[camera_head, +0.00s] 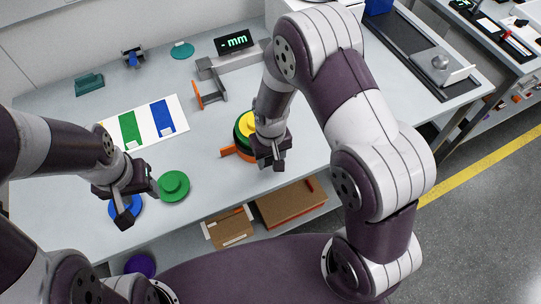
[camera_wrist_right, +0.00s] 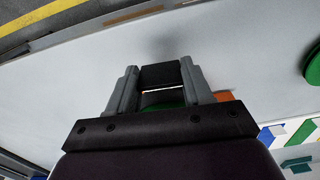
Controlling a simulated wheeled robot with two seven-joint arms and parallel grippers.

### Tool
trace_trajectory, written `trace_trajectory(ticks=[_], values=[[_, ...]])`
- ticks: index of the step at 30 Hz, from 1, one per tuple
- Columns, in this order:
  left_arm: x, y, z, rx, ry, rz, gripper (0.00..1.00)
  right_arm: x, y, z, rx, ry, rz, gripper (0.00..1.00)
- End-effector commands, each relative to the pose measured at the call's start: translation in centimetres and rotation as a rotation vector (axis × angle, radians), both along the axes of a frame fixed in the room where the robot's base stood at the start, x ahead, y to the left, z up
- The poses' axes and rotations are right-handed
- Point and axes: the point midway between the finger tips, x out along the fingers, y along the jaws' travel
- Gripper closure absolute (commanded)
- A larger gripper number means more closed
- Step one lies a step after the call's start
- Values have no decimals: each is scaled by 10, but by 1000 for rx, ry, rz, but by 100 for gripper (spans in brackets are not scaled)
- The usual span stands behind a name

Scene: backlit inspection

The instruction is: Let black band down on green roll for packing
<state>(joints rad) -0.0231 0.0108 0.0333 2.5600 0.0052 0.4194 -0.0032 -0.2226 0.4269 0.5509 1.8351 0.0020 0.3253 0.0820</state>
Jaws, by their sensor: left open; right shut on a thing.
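A round stack stands under and left of my right gripper (camera_head: 271,164), with a yellow top (camera_head: 246,119), a green part I take for the green roll (camera_head: 238,131), and orange (camera_head: 229,152) at its foot. My right gripper hides much of it. In the right wrist view the fingers are shut on a black piece (camera_wrist_right: 160,74), which looks like the black band; green (camera_wrist_right: 166,96) shows just behind it. I cannot tell whether the band touches the roll. My left gripper (camera_head: 138,203) is open and empty over a blue disc (camera_head: 121,213).
A green knobbed disc (camera_head: 173,186) lies between the grippers. A white sheet with green and blue stripes (camera_head: 143,125) lies behind it. An orange-and-grey gauge (camera_head: 210,93) and a "mm" display (camera_head: 234,42) stand at the back. Boxes (camera_head: 290,203) sit on the shelf below.

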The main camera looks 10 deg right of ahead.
Motion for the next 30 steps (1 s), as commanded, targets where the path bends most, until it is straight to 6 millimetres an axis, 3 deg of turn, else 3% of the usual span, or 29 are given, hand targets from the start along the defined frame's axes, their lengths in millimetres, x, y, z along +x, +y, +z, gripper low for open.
trace_trajectory(ticks=[3, 4, 6, 17, 30], values=[[0, 0, 0, 0, 0, 0, 47, 0, 0, 0, 0, 0, 0, 72], [0, 0, 0, 0, 0, 0, 47, 0, 0, 0, 0, 0, 0, 40], [0, 0, 0, 0, 0, 0, 47, 0, 0, 0, 0, 0, 0, 20], [0, 0, -1, 0, 0, 0, 47, 1, 0, 8, 1, -4, 0, 20], [0, 0, -13, 0, 0, 0, 47, 0, 0, 112, 1, -4, 0, 20]])
